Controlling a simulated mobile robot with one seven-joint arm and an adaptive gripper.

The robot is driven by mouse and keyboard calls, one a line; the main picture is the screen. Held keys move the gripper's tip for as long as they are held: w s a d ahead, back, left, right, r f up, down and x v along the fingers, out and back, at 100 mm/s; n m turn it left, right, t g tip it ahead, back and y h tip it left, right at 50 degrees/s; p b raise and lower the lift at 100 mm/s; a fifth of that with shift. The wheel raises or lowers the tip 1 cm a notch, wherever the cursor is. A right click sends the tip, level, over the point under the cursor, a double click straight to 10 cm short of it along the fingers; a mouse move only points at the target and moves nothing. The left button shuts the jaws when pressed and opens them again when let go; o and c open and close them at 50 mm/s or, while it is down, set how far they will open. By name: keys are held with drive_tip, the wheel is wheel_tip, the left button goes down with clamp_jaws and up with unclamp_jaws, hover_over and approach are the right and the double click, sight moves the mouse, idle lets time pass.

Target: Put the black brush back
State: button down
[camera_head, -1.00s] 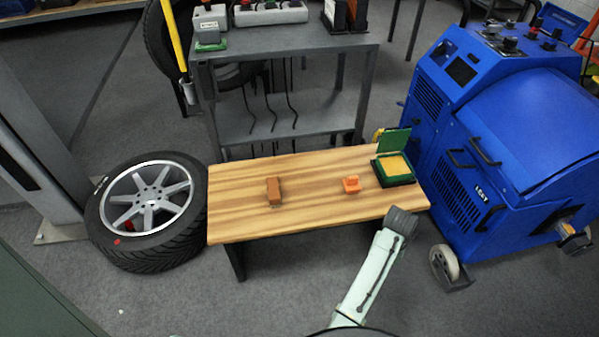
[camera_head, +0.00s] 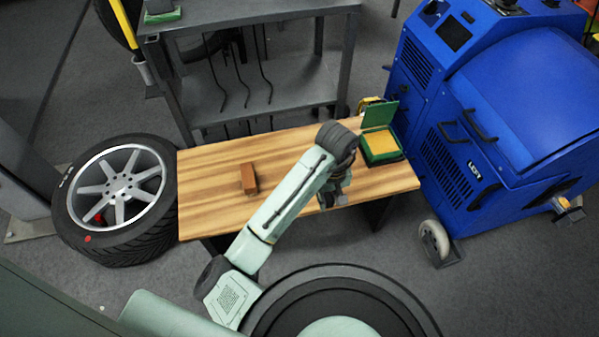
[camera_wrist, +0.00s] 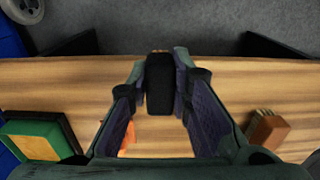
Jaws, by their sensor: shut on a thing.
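The black brush (camera_wrist: 160,84) is between the two fingers of my gripper (camera_wrist: 160,95) in the wrist view, with a small brown end showing at its far tip. My gripper is shut on it, above the wooden bench. In the head view my gripper (camera_head: 333,196) is over the right half of the bench, and I cannot make out the brush there. A brown brush-like block (camera_head: 249,179) lies on the bench left of my gripper; it also shows in the wrist view (camera_wrist: 268,132).
The wooden bench (camera_head: 212,205) has free room at its left. An open green box with a yellow pad (camera_head: 381,146) stands at its right end. An orange block (camera_wrist: 128,135) is partly hidden by a finger. A wheel (camera_head: 115,200) and a blue machine (camera_head: 490,120) flank the bench.

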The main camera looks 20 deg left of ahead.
drive_tip(key=w+a+b, duration=0.1)
drive_tip(key=w+a, duration=0.1)
drive_tip(key=a, duration=0.2)
drive_tip(key=w+a+f+b, duration=0.1)
drive_tip(key=w+a, duration=0.2)
drive_tip(key=w+a+b, duration=0.2)
drive_tip(key=w+a, duration=0.1)
drive_tip(key=a, duration=0.1)
drive_tip(key=shift+w+a+f, duration=0.2)
drive_tip(key=shift+a+f, duration=0.05)
drive_tip(key=shift+a, duration=0.05)
drive_tip(key=shift+f, duration=1.7)
drive_tip(key=shift+f, duration=0.1)
drive_tip(key=c, duration=1.5)
unclamp_jaws()
drive_tip(key=shift+o, duration=0.2)
wheel_tip(320, 180, up, 12)
drive_tip(key=p, duration=0.3)
drive_tip(key=shift+p, duration=0.35)
drive_tip(key=shift+w+r, duration=0.1)
drive_tip(key=shift+r, duration=0.1)
